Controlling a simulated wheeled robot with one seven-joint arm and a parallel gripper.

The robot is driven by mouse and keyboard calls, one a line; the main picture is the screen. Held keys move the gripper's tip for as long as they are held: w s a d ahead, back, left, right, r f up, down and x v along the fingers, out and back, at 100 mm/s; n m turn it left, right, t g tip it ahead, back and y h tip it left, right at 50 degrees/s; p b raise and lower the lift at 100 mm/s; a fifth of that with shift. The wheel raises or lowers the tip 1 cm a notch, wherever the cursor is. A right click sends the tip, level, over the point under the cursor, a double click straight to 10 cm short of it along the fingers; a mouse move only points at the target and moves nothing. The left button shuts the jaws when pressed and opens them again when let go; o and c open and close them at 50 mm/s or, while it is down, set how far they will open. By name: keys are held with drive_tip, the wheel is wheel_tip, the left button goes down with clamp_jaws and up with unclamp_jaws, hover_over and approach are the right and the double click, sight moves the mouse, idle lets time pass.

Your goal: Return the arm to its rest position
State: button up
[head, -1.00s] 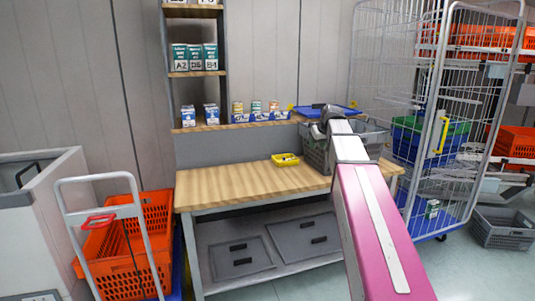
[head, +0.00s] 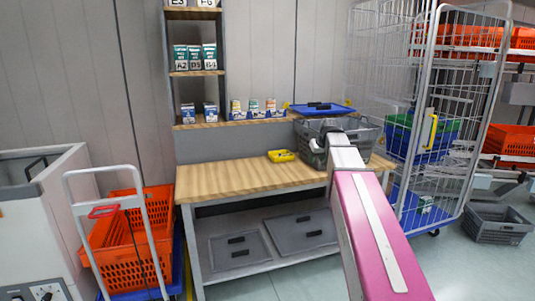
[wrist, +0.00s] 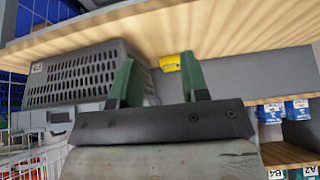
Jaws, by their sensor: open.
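My pink and white arm reaches forward from the lower right of the head view, its far end in front of the grey crate (head: 365,135) on the wooden workbench (head: 235,175). The fingers cannot be made out there. In the wrist view, which looks upside down, my gripper (wrist: 158,75) has two green fingers spread apart with nothing between them. The grey crate (wrist: 85,78) shows behind the left finger. A small yellow bin (wrist: 170,62) shows beyond the gap between the fingers and also lies on the bench in the head view (head: 281,156).
A blue lid (head: 318,109) lies above the crate at the back. A shelf (head: 197,73) with labelled packs stands behind the bench. A wire roll cage (head: 425,110) is on the right. A trolley with orange totes (head: 125,245) is on the left.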

drive_tip(key=s+a+f+m+g+h, duration=0.1)
drive_tip(key=s+f+g, duration=0.2)
drive_tip(key=s+f, duration=1)
drive_tip(key=s+a+f+m+g, duration=0.1)
drive_tip(key=s+f+m+g, duration=0.1)
drive_tip(key=s+f, duration=1.1)
wheel_tip(320, 180, down, 7)
drive_tip(key=shift+s+a+g+h, duration=0.15)
drive_tip(key=shift+s+g+h, duration=0.25)
